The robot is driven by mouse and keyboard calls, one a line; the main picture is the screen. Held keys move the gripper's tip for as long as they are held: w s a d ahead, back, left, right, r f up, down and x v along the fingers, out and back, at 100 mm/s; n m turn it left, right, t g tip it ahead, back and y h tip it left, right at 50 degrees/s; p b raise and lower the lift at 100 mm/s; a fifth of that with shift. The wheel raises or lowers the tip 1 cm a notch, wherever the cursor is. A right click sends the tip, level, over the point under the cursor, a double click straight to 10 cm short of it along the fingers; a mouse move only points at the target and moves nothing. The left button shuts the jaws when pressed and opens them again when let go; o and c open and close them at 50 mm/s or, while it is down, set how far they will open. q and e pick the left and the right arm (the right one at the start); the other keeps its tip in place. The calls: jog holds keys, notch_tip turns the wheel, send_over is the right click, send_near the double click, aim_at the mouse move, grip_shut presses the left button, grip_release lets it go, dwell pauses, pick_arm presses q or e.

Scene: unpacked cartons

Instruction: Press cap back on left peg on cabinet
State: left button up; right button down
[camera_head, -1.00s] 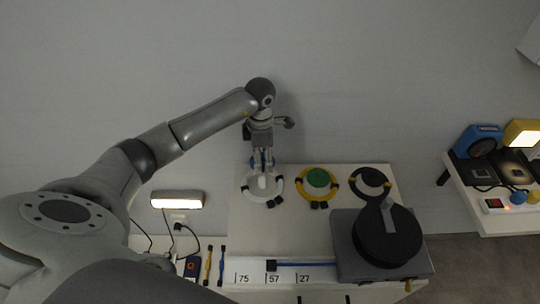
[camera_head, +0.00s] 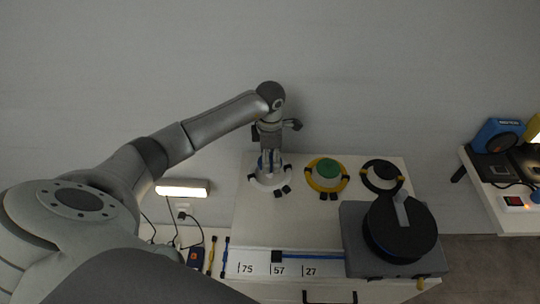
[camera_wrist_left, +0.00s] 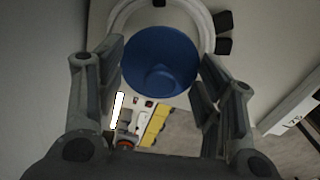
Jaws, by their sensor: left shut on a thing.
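My left gripper (camera_head: 270,166) is over the white ring (camera_head: 270,184) at the left of the row on the white cabinet (camera_head: 300,228). In the left wrist view its fingers (camera_wrist_left: 160,75) flank a round blue cap (camera_wrist_left: 160,62), and the gripper is shut on it. The white ring (camera_wrist_left: 208,22) shows behind the cap there. The peg inside the ring is mostly hidden by the gripper in the head view, so I cannot tell whether the cap touches it. My right gripper is not in view.
To the right stand a yellow ring with a green cap (camera_head: 327,169) and a black ring (camera_head: 382,177). A grey box with a black disc (camera_head: 400,229) fills the cabinet's right front. A blue-handled tool (camera_head: 310,256) lies on the numbered strip. A lit lamp (camera_head: 182,188) is at left.

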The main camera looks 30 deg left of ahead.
pick_arm(q)
jog(key=shift+f+b, duration=0.75)
jog(key=shift+f, duration=0.15)
dwell(0.5)
jog(key=o, duration=0.9)
jog(key=shift+c, duration=0.2)
jog(key=shift+o, duration=0.4)
jog(key=shift+o, duration=1.1)
jog(key=shift+r, duration=0.2)
